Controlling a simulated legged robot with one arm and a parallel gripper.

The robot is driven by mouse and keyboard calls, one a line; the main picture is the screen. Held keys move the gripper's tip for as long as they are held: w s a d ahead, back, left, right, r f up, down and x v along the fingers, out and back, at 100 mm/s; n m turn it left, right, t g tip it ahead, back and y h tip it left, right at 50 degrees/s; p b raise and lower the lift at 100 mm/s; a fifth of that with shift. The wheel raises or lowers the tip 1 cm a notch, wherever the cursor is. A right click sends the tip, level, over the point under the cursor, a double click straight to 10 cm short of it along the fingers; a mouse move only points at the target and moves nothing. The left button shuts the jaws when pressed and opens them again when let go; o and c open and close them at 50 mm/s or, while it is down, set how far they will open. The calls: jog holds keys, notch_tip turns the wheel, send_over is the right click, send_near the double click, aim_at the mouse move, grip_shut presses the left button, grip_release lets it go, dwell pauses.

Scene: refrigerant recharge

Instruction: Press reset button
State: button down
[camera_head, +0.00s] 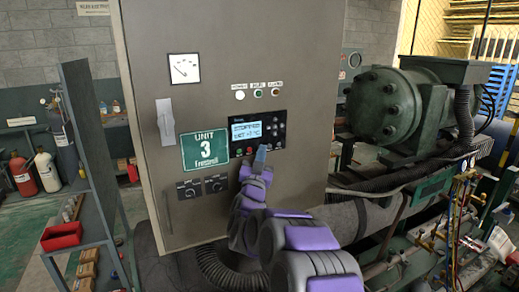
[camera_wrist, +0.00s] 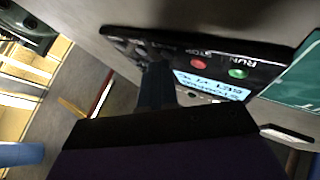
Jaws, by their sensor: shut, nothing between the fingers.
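A black control panel (camera_head: 258,133) with a lit blue display is set in the grey cabinet door. In the wrist view the panel (camera_wrist: 255,50) is upside down, with a green button (camera_wrist: 238,73) marked RUN and a red button (camera_wrist: 198,64) marked STOP. A smaller label beside STOP is too dim to read, and I cannot make out a reset button; my fingers hide part of that area. My gripper (camera_head: 261,153) is shut and empty, its tip at the panel's lower edge. In the wrist view my fingers (camera_wrist: 156,78) overlap the panel; I cannot tell whether they touch it.
The grey cabinet (camera_head: 215,80) also carries a gauge (camera_head: 184,68), a handle (camera_head: 165,122), a green UNIT 3 sign (camera_head: 204,149) and two knobs below. A green compressor (camera_head: 385,105) with pipes stands at the right. A shelf with a red bin (camera_head: 62,236) stands at the left.

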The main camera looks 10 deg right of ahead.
jog(key=shift+s, duration=0.1)
dwell(0.4)
jog(key=shift+s+d, duration=0.2)
jog(key=shift+s, duration=0.4)
jog(key=shift+s, duration=0.1)
jog(key=s, duration=0.2)
jog(key=s+d+b, duration=0.1)
jog(key=s, duration=0.1)
jog(key=shift+s+d, duration=0.15)
jog(key=shift+s, duration=0.15)
dwell(0.4)
